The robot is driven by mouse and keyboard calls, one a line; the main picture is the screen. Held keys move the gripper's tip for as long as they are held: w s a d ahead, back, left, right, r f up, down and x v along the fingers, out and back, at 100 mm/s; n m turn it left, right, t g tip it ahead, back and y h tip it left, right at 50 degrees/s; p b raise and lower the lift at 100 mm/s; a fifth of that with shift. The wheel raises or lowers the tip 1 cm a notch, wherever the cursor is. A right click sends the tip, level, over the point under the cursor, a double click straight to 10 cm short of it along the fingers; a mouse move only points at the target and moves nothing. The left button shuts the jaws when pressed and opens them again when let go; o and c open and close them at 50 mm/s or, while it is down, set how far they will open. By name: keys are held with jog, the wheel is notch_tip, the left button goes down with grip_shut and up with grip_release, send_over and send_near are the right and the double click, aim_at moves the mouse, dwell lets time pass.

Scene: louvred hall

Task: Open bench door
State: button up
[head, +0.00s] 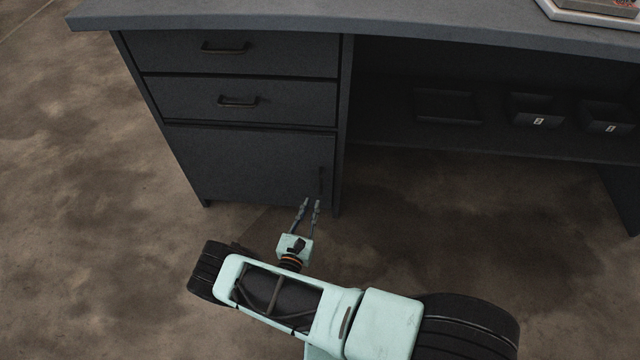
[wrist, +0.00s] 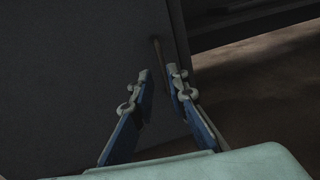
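The bench door (head: 245,160) is the dark lower-left panel of the bench, under two drawers, and it looks closed. Its upright bar handle (head: 321,182) sits near the door's right edge. In the wrist view the door (wrist: 80,70) fills the left side, and the handle (wrist: 158,55) shows just beyond my fingertips. My gripper (head: 311,203) is just in front of the handle's lower end. Its two fingers (wrist: 158,76) are apart with nothing seen between them. I cannot tell whether either finger touches the handle.
Two drawers with handles (head: 237,101) are above the door, under the benchtop (head: 300,22). To the right is an open bay with a shelf and several dark bins (head: 535,110). The concrete floor (head: 90,200) is clear to the left and in front.

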aim_at(320, 183)
jog(key=b+x, duration=0.2)
jog(key=x, duration=0.8)
jog(key=shift+w+d+b, duration=0.1)
jog(key=shift+w+b, duration=0.05)
jog(key=shift+b, duration=0.15)
jog(key=shift+c, duration=0.3)
grip_shut()
